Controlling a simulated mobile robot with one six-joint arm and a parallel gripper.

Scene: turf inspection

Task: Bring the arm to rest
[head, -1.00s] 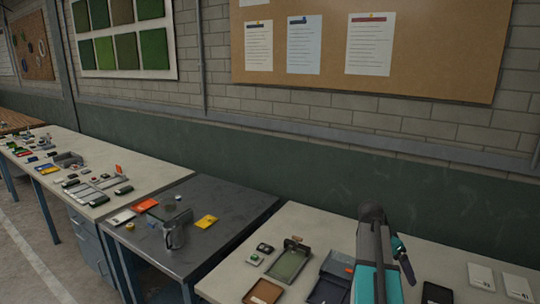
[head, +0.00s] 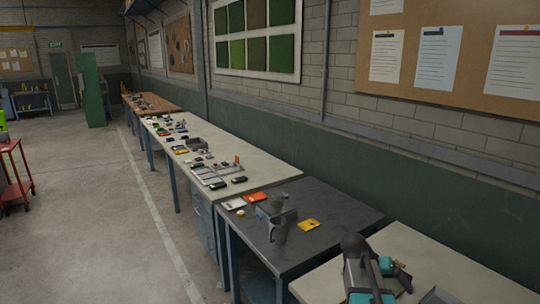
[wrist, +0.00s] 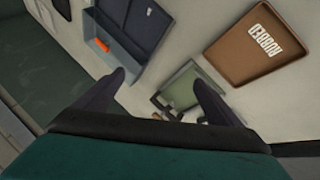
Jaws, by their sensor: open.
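My gripper (wrist: 159,78) is open and empty in the wrist view, its two dark fingers spread apart. It is above a light bench top, with trays under it and nothing between the fingertips in its hold. My arm, with grey and teal parts, shows at the lower right of the head view, over the near light bench (head: 415,245). In the head view I cannot make out the fingers clearly.
The wrist view shows a blue-grey tray (wrist: 152,50) with an orange piece, a brown labelled tray (wrist: 235,65) and a green-bottomed tray (wrist: 180,90). A dark bench (head: 335,215) stands beyond. A red cart (head: 14,170) is left; the floor (head: 110,240) is clear.

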